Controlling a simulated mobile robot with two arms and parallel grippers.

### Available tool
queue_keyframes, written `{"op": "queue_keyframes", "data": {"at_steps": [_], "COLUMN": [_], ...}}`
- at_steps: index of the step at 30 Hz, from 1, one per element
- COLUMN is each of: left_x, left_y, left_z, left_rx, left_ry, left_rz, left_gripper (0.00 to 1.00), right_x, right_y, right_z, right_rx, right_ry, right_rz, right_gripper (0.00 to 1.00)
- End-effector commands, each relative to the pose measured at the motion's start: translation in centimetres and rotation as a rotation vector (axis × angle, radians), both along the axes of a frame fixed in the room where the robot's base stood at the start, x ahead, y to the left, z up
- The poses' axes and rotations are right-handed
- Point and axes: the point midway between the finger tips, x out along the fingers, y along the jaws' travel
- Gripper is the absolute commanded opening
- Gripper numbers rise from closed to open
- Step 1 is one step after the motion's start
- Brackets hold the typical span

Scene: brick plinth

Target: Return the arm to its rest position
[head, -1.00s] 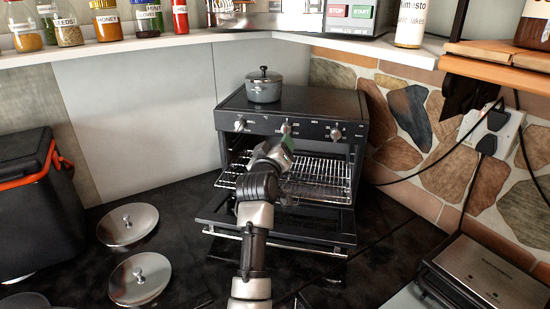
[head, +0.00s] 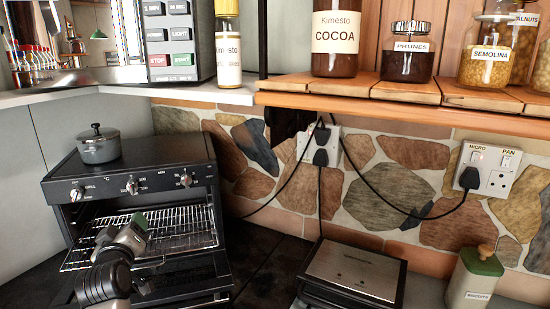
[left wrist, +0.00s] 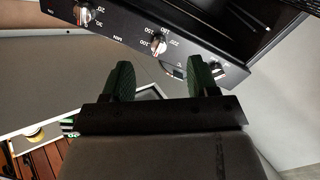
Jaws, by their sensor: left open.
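My left arm comes up from the bottom left of the head view. My left gripper (head: 138,222) shows in front of the oven's opening, over the wire rack (head: 185,232) in the picture; whether it touches the rack I cannot tell. In the left wrist view my left gripper (left wrist: 160,78) is open, with two green pads apart and nothing between them. The oven's control panel (left wrist: 130,30) with its knobs lies beyond the fingertips there. My right gripper is not in view.
The black oven (head: 145,165) has its door lowered, and a grey lidded pot (head: 98,150) stands on top. A shelf (head: 350,92) with jars runs above. A grill appliance (head: 355,270) and a green-lidded canister (head: 473,280) stand at the right. Cables (head: 375,190) hang from wall sockets.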

Motion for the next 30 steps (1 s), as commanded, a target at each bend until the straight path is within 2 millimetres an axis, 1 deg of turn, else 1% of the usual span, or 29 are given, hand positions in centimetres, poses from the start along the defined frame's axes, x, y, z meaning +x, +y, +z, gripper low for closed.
{"op": "queue_keyframes", "data": {"at_steps": [1,2,3,4,5,6,8,9,12,15,18,21,27,28,30], "left_x": [-1.1,-1.9,-3.2,-4.3,-5.5,-7.4,-10.3,-12.4,-17.1,-21.1,-24.5,-27.7,-33.7,-34.0,-33.1], "left_y": [-1.0,-1.8,-2.9,-3.9,-4.8,-6.1,-8.0,-9.1,-11.4,-13.1,-14.4,-15.4,-17.2,-17.3,-17.3], "left_z": [-2.4,-3.8,-6.0,-7.6,-9.3,-11.5,-14.4,-16.1,-19.4,-21.4,-22.7,-23.6,-24.6,-25.0,-26.9], "left_rx": [0.037,0.059,0.094,0.120,0.147,0.181,0.226,0.254,0.304,0.336,0.357,0.374,0.397,0.398,0.395], "left_ry": [0.082,0.137,0.219,0.284,0.352,0.441,0.571,0.651,0.818,0.943,1.043,1.130,1.284,1.298,1.301], "left_rz": [-0.027,-0.048,-0.082,-0.109,-0.139,-0.182,-0.249,-0.293,-0.391,-0.471,-0.540,-0.605,-0.729,-0.740,-0.735], "left_gripper": [0.59,0.59,0.59,0.59,0.59,0.59,0.59,0.59,0.59,0.59,0.59,0.59,0.59,0.59,0.59], "right_x": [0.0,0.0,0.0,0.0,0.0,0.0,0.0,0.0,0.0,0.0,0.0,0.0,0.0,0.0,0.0], "right_y": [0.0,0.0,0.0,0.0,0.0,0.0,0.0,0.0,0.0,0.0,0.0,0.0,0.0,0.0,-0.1], "right_z": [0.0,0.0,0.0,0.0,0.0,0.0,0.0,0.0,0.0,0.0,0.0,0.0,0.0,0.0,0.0], "right_rx": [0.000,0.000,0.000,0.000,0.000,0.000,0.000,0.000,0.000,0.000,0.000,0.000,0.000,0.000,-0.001], "right_ry": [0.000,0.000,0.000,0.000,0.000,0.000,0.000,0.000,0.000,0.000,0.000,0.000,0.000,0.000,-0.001], "right_rz": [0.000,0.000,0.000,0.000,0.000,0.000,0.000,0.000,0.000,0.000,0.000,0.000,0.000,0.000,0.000], "right_gripper": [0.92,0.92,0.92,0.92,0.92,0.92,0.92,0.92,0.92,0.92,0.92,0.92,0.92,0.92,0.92]}}
